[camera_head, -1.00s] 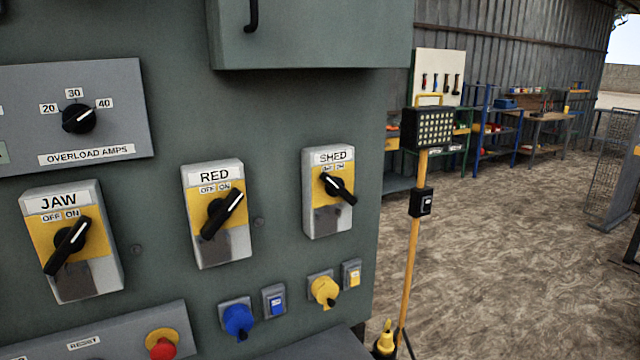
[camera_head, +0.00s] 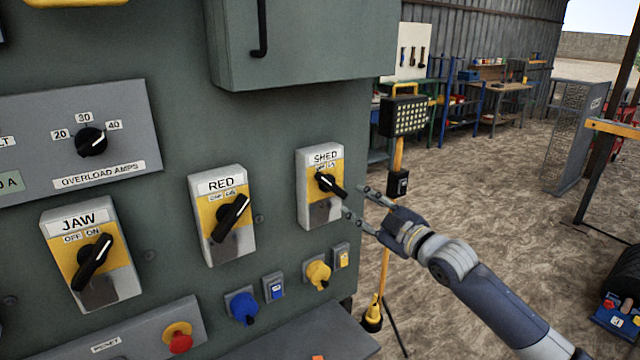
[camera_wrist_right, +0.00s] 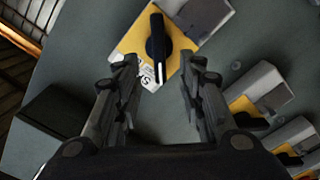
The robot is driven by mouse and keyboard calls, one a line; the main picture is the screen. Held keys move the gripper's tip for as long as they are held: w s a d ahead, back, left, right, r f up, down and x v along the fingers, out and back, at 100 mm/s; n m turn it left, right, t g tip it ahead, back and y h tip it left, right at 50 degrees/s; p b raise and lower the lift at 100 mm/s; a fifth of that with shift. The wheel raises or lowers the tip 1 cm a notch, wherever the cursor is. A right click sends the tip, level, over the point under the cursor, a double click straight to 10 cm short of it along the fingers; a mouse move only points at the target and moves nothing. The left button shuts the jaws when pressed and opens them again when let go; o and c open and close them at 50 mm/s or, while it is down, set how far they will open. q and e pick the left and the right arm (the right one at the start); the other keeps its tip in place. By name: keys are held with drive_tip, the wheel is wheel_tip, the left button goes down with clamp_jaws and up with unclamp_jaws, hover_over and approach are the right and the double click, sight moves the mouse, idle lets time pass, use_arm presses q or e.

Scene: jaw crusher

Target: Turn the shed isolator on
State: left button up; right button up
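The shed isolator (camera_head: 319,208) is a grey box with a yellow plate, a SHED label and a black rotary handle (camera_head: 330,185). The handle slants from upper left to lower right in the head view. My right gripper (camera_head: 353,201) is open, just right of the handle, with its fingers pointing at the box. In the right wrist view the isolator's yellow plate (camera_wrist_right: 133,43) and handle (camera_wrist_right: 157,45) lie ahead, between and beyond the open fingers (camera_wrist_right: 160,85). The gap appears empty, and no contact shows. My left gripper is not in view.
The RED isolator (camera_head: 206,210) and JAW isolator (camera_head: 64,259) stand to the left on the same panel. Blue (camera_head: 243,308) and yellow (camera_head: 318,274) sockets sit below. A cabinet (camera_head: 330,45) juts out above. A work light on a yellow stand (camera_head: 403,115) is behind my right arm.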

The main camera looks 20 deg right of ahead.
sight(336, 189)
drive_tip(key=p+x, duration=0.3)
drive_tip(key=x, duration=0.6)
drive_tip(key=shift+w+d, duration=0.1)
drive_tip(key=shift+w, duration=0.15)
drive_tip(key=shift+w+a+f, duration=0.15)
drive_tip(key=shift+w+a, duration=0.05)
drive_tip(key=shift+w, duration=0.4)
clamp_jaws()
